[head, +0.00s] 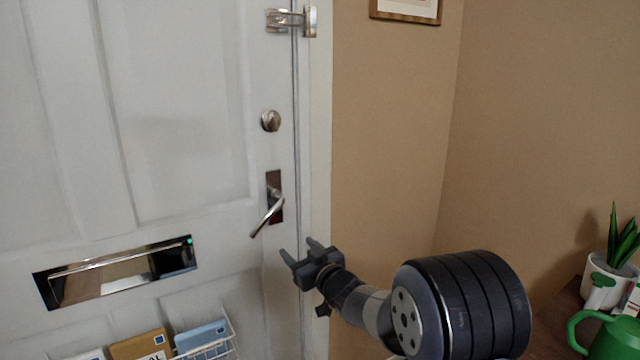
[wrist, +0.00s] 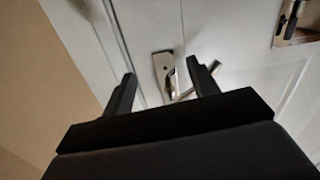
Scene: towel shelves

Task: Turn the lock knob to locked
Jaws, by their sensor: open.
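The lock knob (head: 271,121) is a round metal knob on the white door (head: 190,120), above the lever handle. The angle of its turn is too small to read. The lever handle (head: 268,208) slants down to the left from a dark plate; in the wrist view the handle plate (wrist: 163,70) shows between my fingers. My gripper (head: 298,252) is open and empty, below and to the right of the handle, well below the knob and apart from both. It also shows in the wrist view (wrist: 161,85), where I cannot make out the knob.
A mail slot (head: 118,272) is low on the door, above a wire rack (head: 207,348) with envelopes and parcels. A potted plant (head: 610,280) and green watering can (head: 603,335) stand at right.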

